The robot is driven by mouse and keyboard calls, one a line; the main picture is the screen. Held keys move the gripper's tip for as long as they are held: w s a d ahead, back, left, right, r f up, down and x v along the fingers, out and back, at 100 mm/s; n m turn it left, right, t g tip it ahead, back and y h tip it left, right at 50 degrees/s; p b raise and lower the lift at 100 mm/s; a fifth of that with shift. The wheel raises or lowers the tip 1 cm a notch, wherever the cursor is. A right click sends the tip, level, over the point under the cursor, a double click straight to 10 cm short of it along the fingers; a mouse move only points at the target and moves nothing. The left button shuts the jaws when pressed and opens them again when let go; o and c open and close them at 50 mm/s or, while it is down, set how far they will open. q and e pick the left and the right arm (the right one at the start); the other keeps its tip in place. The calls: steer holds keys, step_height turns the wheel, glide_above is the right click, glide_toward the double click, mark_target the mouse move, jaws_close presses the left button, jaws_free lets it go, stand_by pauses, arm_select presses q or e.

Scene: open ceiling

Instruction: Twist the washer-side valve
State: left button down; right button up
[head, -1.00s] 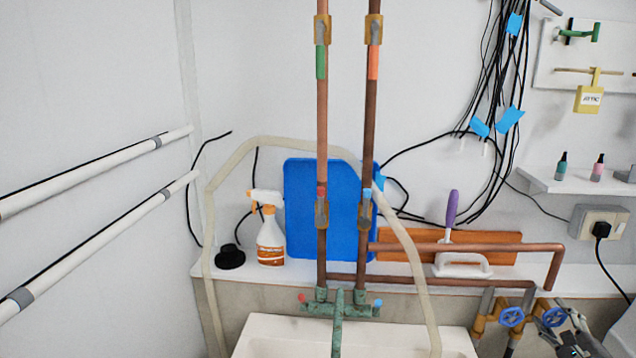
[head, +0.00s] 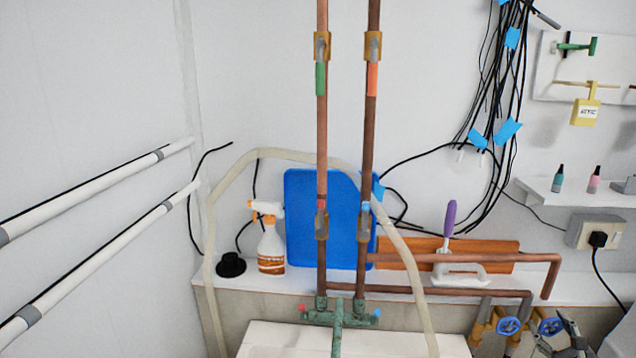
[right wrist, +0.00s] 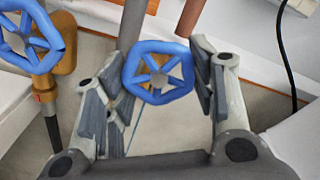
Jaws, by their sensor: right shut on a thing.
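Two blue handwheel valves sit low at the right in the head view. The left blue wheel (head: 509,326) is on a brass-coloured body. The right blue wheel (head: 551,326) is beside it, and my right gripper (head: 560,342) is at this wheel. In the right wrist view, the right blue wheel (right wrist: 158,72) sits between the fingers of my right gripper (right wrist: 156,88), which is shut on it. The left blue wheel (right wrist: 30,42) is outside the grip, at the upper left. No label shows which valve is washer-side. My left gripper is not in view.
Copper pipes (head: 470,258) run along the ledge above the valves. A black cable (head: 597,262) hangs from the wall socket (head: 594,229) just right of my right gripper.

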steer(key=shift+a+f+m, duration=0.1)
steer(key=shift+m, duration=0.4)
steer(key=shift+a+m+p, duration=0.1)
steer(key=shift+m+p, duration=0.75)
steer(key=shift+m, duration=0.85)
steer(key=shift+p, duration=0.3)
steer(key=shift+m+p, duration=0.5)
steer(key=shift+m, duration=0.3)
steer(key=shift+m+p, duration=0.35)
steer(key=shift+m, duration=0.55)
